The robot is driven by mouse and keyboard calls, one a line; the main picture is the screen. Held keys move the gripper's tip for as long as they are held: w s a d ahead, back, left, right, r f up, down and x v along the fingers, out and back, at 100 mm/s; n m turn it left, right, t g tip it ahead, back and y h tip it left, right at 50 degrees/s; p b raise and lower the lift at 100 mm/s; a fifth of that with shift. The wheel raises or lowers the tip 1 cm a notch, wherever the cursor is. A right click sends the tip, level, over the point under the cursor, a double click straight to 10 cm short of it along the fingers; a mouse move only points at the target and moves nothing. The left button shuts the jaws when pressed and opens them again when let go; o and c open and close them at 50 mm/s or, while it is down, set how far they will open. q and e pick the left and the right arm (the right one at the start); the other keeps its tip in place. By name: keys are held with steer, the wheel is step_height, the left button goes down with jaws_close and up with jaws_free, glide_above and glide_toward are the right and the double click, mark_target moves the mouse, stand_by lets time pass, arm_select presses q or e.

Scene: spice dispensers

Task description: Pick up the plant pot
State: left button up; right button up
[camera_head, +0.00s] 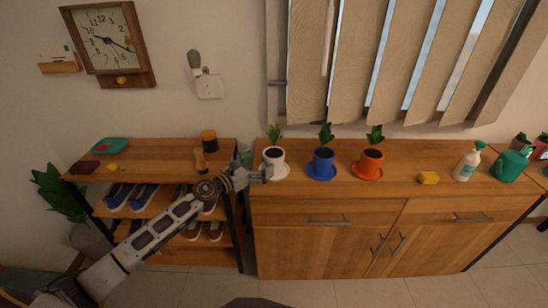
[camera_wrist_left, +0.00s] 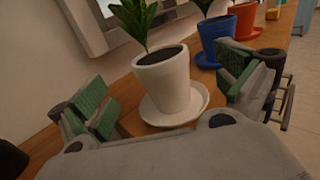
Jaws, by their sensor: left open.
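Three potted plants stand in a row on the wooden cabinet: a white pot (camera_head: 274,158), a blue pot (camera_head: 323,161) and an orange pot (camera_head: 370,160), each on a saucer of its own colour. My left gripper (camera_head: 265,174) is at the cabinet's left end, by the white pot. In the left wrist view, its green-padded fingers (camera_wrist_left: 167,98) are open, one on each side of the white pot (camera_wrist_left: 163,82), with gaps to it. The white saucer (camera_wrist_left: 150,118) lies under that pot. The blue pot (camera_wrist_left: 215,42) and orange pot (camera_wrist_left: 243,20) stand behind. My right gripper is not in view.
A yellow sponge (camera_head: 428,178), a white spray bottle (camera_head: 466,163) and a green watering can (camera_head: 509,165) stand farther right on the cabinet (camera_head: 400,200). A shoe rack (camera_head: 150,155) stands left. The cabinet top between orange pot and sponge is clear.

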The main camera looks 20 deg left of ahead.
mark_target(275, 152)
arm_select(q)
steer(key=shift+w+d, duration=0.3)
steer(key=shift+w, duration=0.3)
steer(key=shift+w+d, duration=0.25)
steer(key=shift+w, duration=0.2)
steer(key=shift+w+d, duration=0.1)
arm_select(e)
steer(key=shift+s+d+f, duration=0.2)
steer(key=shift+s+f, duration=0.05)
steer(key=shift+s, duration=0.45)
arm_select(q)
steer(key=shift+w, duration=0.1)
steer(key=shift+w+d+r+p, duration=0.15)
steer(key=shift+w+d+p, duration=0.2)
steer(key=shift+w, duration=0.25)
steer(key=shift+x, duration=1.35)
steer(key=shift+w+d, duration=0.25)
steer(key=shift+w, duration=0.15)
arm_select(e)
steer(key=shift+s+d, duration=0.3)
